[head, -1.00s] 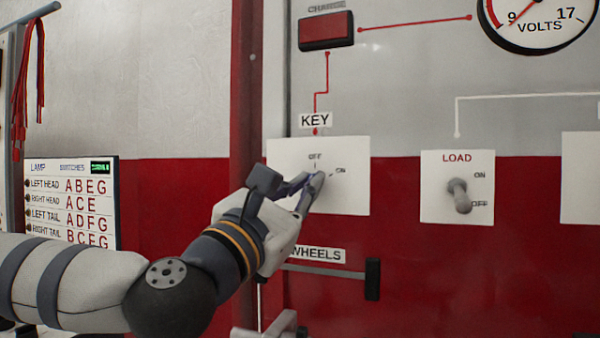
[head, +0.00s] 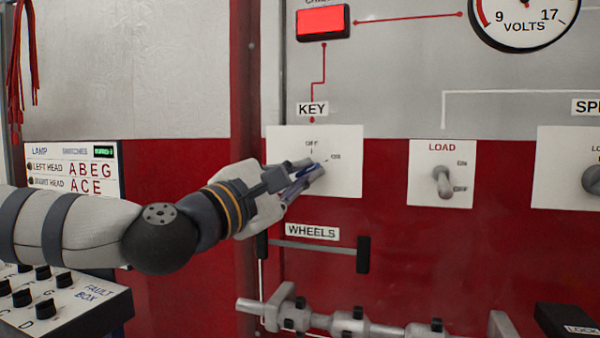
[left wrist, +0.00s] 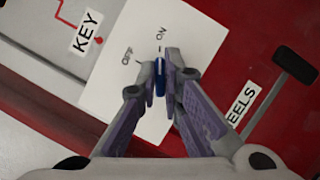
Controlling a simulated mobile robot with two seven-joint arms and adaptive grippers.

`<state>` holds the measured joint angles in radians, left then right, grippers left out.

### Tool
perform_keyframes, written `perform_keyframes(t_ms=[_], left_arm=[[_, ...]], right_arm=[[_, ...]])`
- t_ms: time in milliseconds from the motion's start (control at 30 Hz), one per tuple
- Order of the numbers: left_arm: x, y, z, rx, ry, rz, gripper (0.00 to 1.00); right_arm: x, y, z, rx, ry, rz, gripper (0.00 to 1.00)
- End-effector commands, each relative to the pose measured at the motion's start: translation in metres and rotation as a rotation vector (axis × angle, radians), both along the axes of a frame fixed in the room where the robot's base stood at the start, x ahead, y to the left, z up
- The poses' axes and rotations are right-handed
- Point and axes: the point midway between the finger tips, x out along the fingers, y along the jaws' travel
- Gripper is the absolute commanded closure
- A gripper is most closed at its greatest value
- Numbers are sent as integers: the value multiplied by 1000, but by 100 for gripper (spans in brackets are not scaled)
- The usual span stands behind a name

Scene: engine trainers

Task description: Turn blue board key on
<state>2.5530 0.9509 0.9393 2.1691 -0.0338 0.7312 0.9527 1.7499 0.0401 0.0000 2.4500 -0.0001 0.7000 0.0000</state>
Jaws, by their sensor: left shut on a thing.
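The blue key (left wrist: 159,82) sits in the white key plate (head: 346,178) under the "KEY" label. My left gripper (head: 310,171) is shut on the key, with a finger on each side of it; it also shows in the left wrist view (left wrist: 161,92). In the left wrist view the key lines up roughly with the ON mark (left wrist: 166,40), and the OFF mark lies to its left. The fingers hide part of the key. The red lamp (head: 323,22) above the key is brightly lit. My right gripper is not in view.
The LOAD toggle (head: 442,182) is right of the key plate. Below are the WHEELS lever (head: 363,254) and a grey metal shaft (head: 357,326). The volts gauge (head: 524,20) is at top right. The fault box (head: 60,300) stands at lower left.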

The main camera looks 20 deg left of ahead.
Motion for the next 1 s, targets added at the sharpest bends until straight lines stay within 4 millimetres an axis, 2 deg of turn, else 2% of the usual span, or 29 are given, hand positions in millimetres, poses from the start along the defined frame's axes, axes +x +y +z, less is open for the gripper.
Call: perform_keyframes(t_ms=[433, 467, 533, 833, 1000], left_arm=[[0, 1, 3, 10, -8, 4, 100], [0, 1, 3, 10, -8, 4, 88], [0, 1, 3, 10, -7, 4, 72], [-1, 1, 1, 9, -4, 2, 72], [-28, 12, -4, 6, -4, 2, 72]], right_arm=[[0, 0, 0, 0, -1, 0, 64], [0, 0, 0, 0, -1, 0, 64], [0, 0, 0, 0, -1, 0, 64], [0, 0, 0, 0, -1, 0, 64], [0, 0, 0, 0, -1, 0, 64]])
